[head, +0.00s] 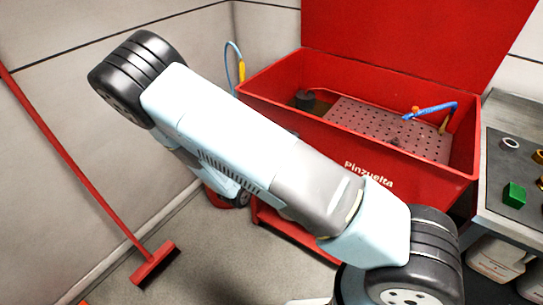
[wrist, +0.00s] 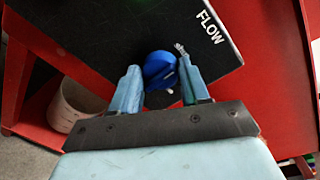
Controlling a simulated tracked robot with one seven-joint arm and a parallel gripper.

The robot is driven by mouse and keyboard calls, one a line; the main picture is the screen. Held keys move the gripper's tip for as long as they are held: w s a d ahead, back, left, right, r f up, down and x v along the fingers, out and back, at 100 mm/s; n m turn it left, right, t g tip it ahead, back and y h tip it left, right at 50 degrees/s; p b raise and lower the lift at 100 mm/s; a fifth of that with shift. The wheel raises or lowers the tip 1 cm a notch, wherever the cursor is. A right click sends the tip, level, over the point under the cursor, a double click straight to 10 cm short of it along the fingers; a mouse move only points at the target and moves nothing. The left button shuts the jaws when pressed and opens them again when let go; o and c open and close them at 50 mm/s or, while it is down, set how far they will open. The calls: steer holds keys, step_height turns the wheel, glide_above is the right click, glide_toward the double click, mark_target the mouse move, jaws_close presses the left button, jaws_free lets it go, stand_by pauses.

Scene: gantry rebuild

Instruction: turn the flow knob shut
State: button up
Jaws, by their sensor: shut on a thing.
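The blue flow knob (wrist: 158,66) sits on a black panel (wrist: 95,30) that bears the white word FLOW, in the wrist view. My gripper (wrist: 160,75) has one light blue finger on each side of the knob and is shut on it. A small white mark shows on the knob's lower edge. In the head view my arm covers the middle, and neither the knob nor my gripper can be seen there.
A red wash basin (head: 262,88) with a perforated tray (head: 380,128) stands behind my arm. A grey bench (head: 510,222) with small parts and a green block (head: 514,194) is at right. A red broom (head: 155,263) leans at left. A pale bucket (wrist: 78,107) stands below the panel.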

steer(key=o, duration=1)
steer(key=shift+o, duration=0.2)
steer(key=shift+a, duration=0.15)
steer(key=v, duration=1.3)
steer(key=shift+s, duration=0.3)
steer(key=shift+a, duration=0.15)
steer(key=d+r+m+g+y, duration=0.1)
steer(key=d+r+m+g, duration=1.2)
steer(key=d+r+m, duration=0.65)
steer(key=s+d+r+m+t+y, duration=0.2)
steer(key=s+d+r+m+y, duration=0.2)
steer(key=s+r+m, duration=0.3)
steer(key=s+d+r+m+t+y, duration=0.2)
steer(key=s+r+m+y, duration=0.3)
steer(key=r+m, duration=0.8)
steer(key=s+d, duration=0.1)
steer(key=s, duration=0.1)
steer(key=shift+s+d+r+m+t, duration=0.2)
steer(key=shift+s+d+m+t, duration=0.1)
steer(key=shift+d+m, duration=0.05)
